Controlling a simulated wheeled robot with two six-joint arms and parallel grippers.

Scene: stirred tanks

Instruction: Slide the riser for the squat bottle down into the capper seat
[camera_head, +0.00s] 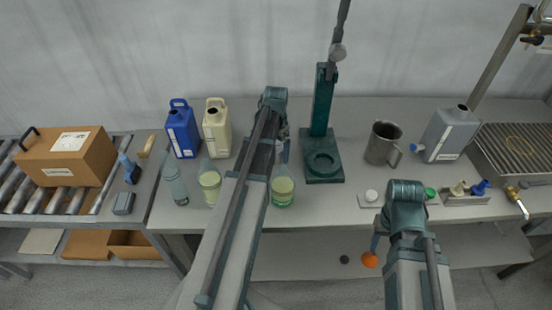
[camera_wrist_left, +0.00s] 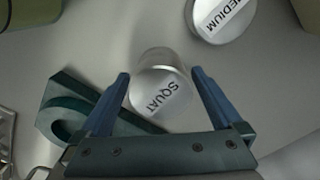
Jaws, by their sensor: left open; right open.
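A short silvery riser marked SQUAT (camera_wrist_left: 162,92) stands on the bench in the left wrist view. My left gripper (camera_wrist_left: 160,72) is open, with a blue finger on either side of the riser; I cannot tell whether they touch it. The green capper (camera_head: 322,105) stands upright mid-bench in the head view, with its ring-shaped seat (camera_head: 322,163) low at the front. Part of its base (camera_wrist_left: 62,108) shows beside the riser in the wrist view. My left arm hides the riser in the head view. My right gripper (camera_head: 376,242) is open at the bench's front edge, its fingers mostly hidden.
Another silvery piece marked MEDIUM (camera_wrist_left: 222,15) stands near the riser. Bottles with yellow-green liquid (camera_head: 210,188) (camera_head: 283,192) stand near my left arm. Blue (camera_head: 183,135) and cream (camera_head: 217,133) jugs stand behind. A metal mug (camera_head: 381,145) stands right of the capper.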

